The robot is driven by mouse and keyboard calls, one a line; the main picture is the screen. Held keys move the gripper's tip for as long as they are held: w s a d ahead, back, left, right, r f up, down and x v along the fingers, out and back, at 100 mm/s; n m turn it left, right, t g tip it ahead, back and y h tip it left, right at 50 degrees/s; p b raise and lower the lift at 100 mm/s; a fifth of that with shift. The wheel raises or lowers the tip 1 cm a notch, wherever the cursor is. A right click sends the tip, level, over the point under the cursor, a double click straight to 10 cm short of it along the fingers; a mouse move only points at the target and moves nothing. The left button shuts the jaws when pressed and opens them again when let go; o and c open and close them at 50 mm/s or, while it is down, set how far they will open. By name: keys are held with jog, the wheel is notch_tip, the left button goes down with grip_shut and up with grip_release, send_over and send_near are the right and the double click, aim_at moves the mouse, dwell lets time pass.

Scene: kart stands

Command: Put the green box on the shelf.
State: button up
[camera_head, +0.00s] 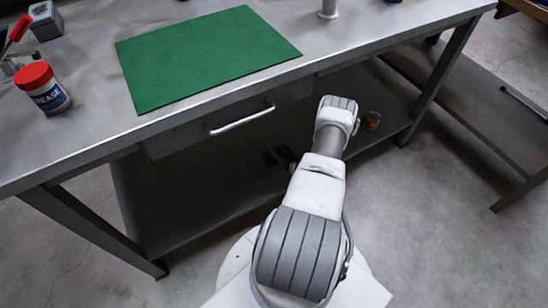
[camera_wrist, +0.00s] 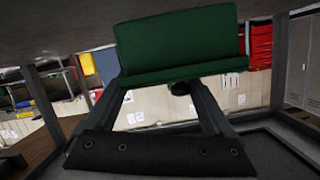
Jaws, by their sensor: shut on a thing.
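The green box (camera_wrist: 185,42) fills the upper middle of the wrist view. My gripper (camera_wrist: 160,86) is shut on it, with a finger reaching up to it on each side and hiding part of its lower edge. In the head view my arm reaches down beside the workbench, and my gripper is mostly hidden there. Small dark green shapes (camera_head: 279,157) show left of the arm, low over the shelf; I cannot tell surely that they are the held box. The shelf (camera_head: 165,205) is the dark board under the workbench.
The workbench top (camera_head: 85,125) carries a green mat (camera_head: 205,55) and a red-lidded grease jar (camera_head: 43,88). A drawer with a handle (camera_head: 240,118) hangs above the shelf. An orange-brown can (camera_head: 372,120) sits at the shelf's right part. A bench leg (camera_head: 440,80) stands at right.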

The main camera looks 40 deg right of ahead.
jog(key=w+f, duration=0.1)
jog(key=w+a+f+b, duration=0.1)
jog(key=w, duration=0.1)
jog(key=shift+w+a+f, duration=0.1)
jog(key=shift+w+f, duration=0.15)
jog(key=shift+f+b, duration=1)
jog(key=shift+f, duration=0.85)
jog(key=shift+f, duration=0.15)
jog(key=o, duration=1.3)
